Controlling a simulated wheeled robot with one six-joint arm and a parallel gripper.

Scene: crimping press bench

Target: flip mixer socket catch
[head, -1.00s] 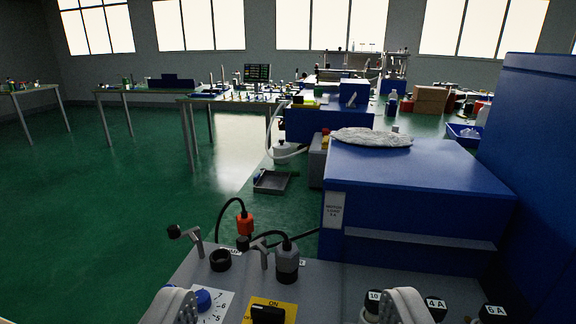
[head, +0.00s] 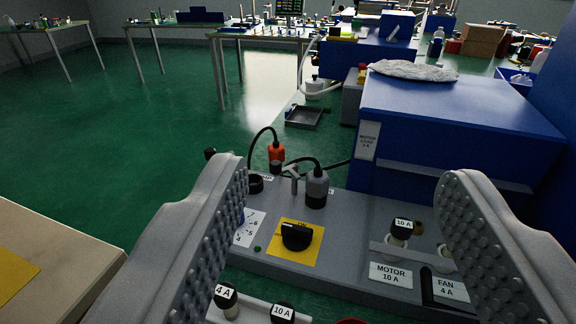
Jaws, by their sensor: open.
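A grey panel (head: 350,240) lies ahead and below me. At its back left stand a dark ring-shaped socket (head: 256,184) and a socket with a grey plug (head: 316,188) in it. A metal catch lever (head: 293,180) stands upright between them. The black knob (head: 210,154) of another lever shows just past my left finger, which hides the rest of it. The socket labels are partly covered, so I cannot tell which is the mixer socket. My gripper (head: 345,173) is open and empty, its studded fingers spread on either side of the panel, touching nothing.
An orange plug (head: 276,154) on a black cable stands behind the sockets. A black rotary switch (head: 297,236) on a yellow plate and fuse holders (head: 401,229) occupy the panel's front. A blue box (head: 450,125) rises behind right. A beige table edge (head: 60,262) is at lower left.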

